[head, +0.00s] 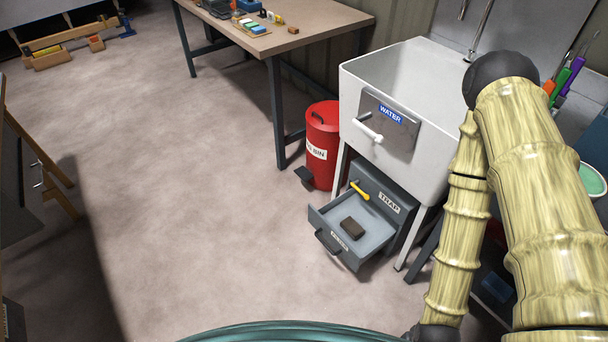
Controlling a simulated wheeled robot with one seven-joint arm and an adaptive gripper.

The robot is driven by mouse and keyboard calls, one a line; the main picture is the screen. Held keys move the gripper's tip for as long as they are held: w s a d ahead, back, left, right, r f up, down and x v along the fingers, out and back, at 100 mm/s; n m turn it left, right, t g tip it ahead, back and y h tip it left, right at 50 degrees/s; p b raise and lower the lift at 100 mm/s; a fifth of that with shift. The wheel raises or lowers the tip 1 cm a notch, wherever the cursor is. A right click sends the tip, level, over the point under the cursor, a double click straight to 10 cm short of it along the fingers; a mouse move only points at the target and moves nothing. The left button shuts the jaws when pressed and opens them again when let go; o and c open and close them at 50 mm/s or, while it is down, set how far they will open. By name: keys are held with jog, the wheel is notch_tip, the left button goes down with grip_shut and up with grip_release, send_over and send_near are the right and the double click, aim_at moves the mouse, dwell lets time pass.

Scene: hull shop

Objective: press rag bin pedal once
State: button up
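The red rag bin (325,170) stands on the floor left of the white sink, its lid down. Its white label is partly turned away and only the end of the wording reads. The dark pedal (304,178) sticks out low at the bin's front left, near the floor. Nothing touches the pedal or covers it. My arm reaches down the right side of the picture, well apart from the bin. My gripper is not in view.
A white sink (361,86) with a WATER panel stands right of the bin. Below it, a grey TRAP drawer (374,246) is pulled out, holding a dark block (352,228). A workbench (306,36) stands behind the bin.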

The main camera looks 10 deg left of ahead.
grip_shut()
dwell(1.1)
